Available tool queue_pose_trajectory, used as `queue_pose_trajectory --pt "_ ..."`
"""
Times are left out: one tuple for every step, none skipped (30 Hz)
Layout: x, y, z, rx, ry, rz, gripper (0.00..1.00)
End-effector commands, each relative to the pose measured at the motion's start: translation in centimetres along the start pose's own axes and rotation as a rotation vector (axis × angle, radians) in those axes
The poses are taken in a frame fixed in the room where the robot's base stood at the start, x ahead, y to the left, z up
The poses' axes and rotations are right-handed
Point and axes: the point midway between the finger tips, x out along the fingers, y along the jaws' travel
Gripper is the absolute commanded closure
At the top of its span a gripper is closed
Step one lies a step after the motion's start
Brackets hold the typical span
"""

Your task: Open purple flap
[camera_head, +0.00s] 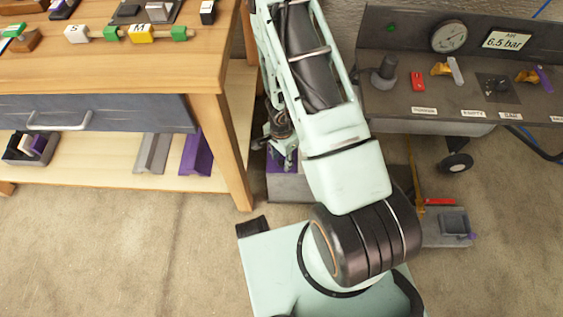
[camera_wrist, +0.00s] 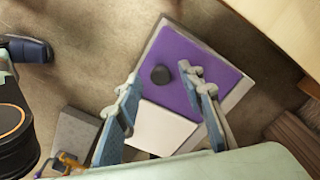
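The purple flap (camera_wrist: 215,68) lies on top of a pale grey box in the wrist view and looks closed. A round black knob (camera_wrist: 160,74) stands on it. My gripper (camera_wrist: 159,80) is open, its two blue-grey fingers spread, with the knob between the fingertips in the picture. I cannot tell whether either finger touches the knob. In the head view my gripper (camera_head: 284,152) points down over the grey box (camera_head: 289,188), between the bench and the cart. There my arm hides most of the flap, and only a bit of purple (camera_head: 272,166) shows.
A wooden workbench (camera_head: 217,95) with a shelf stands close on the left. A grey cart (camera_head: 430,112) with a gauge stands on the right. A low grey piece with a tray (camera_head: 453,224) lies on the floor at right. Open floor (camera_head: 120,255) lies front left.

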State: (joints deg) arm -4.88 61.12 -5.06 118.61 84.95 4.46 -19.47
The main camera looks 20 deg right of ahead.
Motion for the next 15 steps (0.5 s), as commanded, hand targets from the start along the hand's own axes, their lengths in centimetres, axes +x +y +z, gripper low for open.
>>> queue_pose_trajectory --pt "0.43 -0.01 -0.01 0.001 0.0 0.0 0.64" --pt "0.5 -0.01 0.0 0.001 0.0 0.0 0.64" --pt "0.56 -0.02 0.0 0.0 0.0 0.0 0.64" --pt "0.59 -0.02 0.0 0.0 0.0 0.0 0.64" --pt "0.6 -0.02 0.0 0.0 0.0 0.0 0.64" --pt "0.59 -0.02 0.0 -0.001 0.0 0.0 0.64" --pt "0.58 -0.03 0.0 -0.001 0.0 0.0 0.64" --pt "0.57 -0.03 0.0 -0.001 0.0 0.0 0.64" --pt "0.55 -0.03 0.0 -0.001 0.0 0.0 0.64" --pt "0.54 -0.03 0.0 -0.001 0.0 0.0 0.64" --pt "0.54 -0.03 0.0 -0.001 0.0 0.0 0.64" --pt "0.54 -0.03 0.0 -0.001 0.0 0.0 0.64" --pt "0.54 -0.03 0.0 -0.001 0.0 0.0 0.68" --pt "0.54 -0.03 -0.01 -0.001 0.0 0.0 0.71" --pt "0.54 -0.03 0.0 -0.001 0.0 0.0 0.75"
